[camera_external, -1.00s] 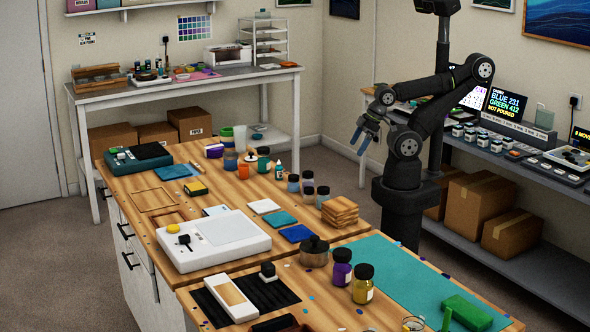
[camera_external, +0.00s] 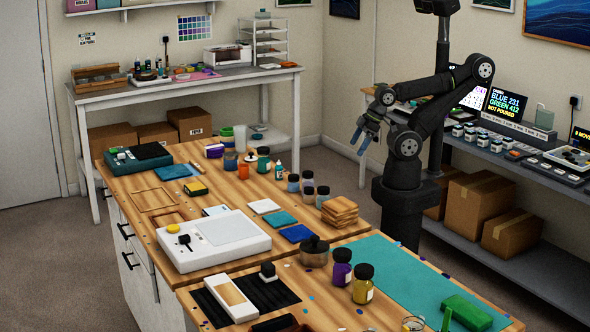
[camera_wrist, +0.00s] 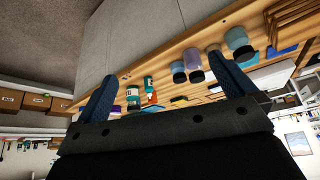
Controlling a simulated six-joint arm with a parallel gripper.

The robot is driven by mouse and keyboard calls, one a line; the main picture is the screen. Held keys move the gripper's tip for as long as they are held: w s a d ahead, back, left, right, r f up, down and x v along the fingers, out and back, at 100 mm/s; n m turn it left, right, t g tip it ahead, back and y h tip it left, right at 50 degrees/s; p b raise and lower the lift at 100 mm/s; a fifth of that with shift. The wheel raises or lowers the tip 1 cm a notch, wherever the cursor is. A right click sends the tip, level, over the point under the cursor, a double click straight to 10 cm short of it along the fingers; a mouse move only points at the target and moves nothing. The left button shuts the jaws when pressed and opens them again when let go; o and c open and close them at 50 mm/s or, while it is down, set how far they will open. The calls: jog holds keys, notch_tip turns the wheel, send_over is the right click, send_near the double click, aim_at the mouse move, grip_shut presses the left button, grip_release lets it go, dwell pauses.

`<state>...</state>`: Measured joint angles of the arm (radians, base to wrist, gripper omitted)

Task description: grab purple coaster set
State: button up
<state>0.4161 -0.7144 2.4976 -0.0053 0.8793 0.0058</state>
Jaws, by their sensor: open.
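I cannot make out a purple coaster set in either view. Flat squares lie on the wooden bench in the external view: a white one (camera_external: 264,206), a teal one (camera_external: 281,219) and a blue one (camera_external: 296,233). A stack of wooden coasters (camera_external: 340,210) sits to their right. My gripper (camera_external: 360,143) hangs in the air right of the bench, away from these things. In the wrist view my gripper (camera_wrist: 166,82) has its two blue fingers spread wide with nothing held between them.
A purple jar (camera_external: 342,271) and a yellow jar (camera_external: 362,288) stand near the teal mat (camera_external: 410,275). A white scale (camera_external: 214,243) stands left of the squares. Several jars line the bench's right edge. A pink-purple sheet (camera_external: 203,74) lies on the back table.

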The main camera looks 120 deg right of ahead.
jog(key=w+d+r+m+g+h, duration=0.1)
jog(key=w+d+r+m, duration=0.1)
jog(key=w+d+r, duration=0.7)
jog(key=w+d+r+m, duration=0.2)
jog(key=w+d+r, duration=0.3)
jog(key=w+d, duration=0.75)
jog(key=m+g, duration=0.2)
jog(key=m, duration=0.2)
send_over(215, 146)
jog(key=s+a, duration=0.2)
jog(key=a, duration=0.4)
notch_tip(215, 146, down, 12)
jog(key=r, duration=0.1)
jog(key=shift+h, duration=0.4)
jog(key=x, duration=1.2)
jog(key=shift+w+a+f, duration=0.1)
jog(key=shift+a+f, duration=0.05)
jog(key=shift+f, duration=0.1)
jog(key=shift+s+x, duration=0.15)
jog(key=shift+x, duration=1.2)
jog(key=shift+s+x, duration=0.2)
jog(key=shift+x, duration=1.15)
jog(key=shift+c, duration=0.2)
